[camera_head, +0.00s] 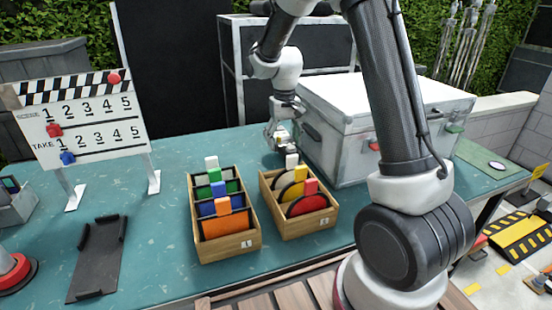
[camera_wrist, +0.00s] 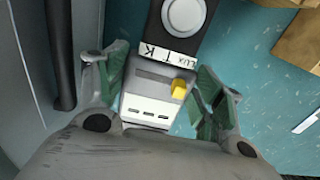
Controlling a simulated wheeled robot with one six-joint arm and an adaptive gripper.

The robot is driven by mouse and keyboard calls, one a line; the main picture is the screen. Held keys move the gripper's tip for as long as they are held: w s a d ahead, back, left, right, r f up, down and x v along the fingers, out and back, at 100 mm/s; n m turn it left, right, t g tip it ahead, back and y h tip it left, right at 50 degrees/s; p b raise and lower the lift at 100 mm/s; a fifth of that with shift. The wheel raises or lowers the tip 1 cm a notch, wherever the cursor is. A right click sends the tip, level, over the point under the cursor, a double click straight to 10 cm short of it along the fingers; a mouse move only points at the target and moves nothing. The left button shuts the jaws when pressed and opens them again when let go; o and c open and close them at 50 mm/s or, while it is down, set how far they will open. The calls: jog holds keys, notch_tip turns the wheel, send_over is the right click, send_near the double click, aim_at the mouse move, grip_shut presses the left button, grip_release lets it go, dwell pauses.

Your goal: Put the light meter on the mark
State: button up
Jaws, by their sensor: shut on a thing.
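The light meter (camera_wrist: 152,90) shows in the wrist view: a grey and black body with a pale round dome, a label strip and a yellow knob. My gripper (camera_wrist: 158,95) is shut on it, with green-padded fingers on both sides of the body. In the head view my gripper (camera_head: 280,138) is at the back of the table, left of the big white case, and the meter is small and partly hidden there. I cannot tell whether it touches the table. A green plate with a white oval (camera_head: 497,165) lies at the table's right end; I cannot tell whether it is the mark.
Two wooden boxes (camera_head: 229,247) (camera_head: 304,228) with coloured discs and cards stand in front of my gripper. The white case (camera_head: 340,140) stands close on its right. A clapperboard (camera_head: 80,120) and a dark tray (camera_head: 98,262) are at left. Table between tray and boxes is clear.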

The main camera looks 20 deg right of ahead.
aim_at(283, 163)
jog(key=shift+f, duration=2.75)
jog(key=o, duration=1.4)
jog(key=shift+f, duration=0.1)
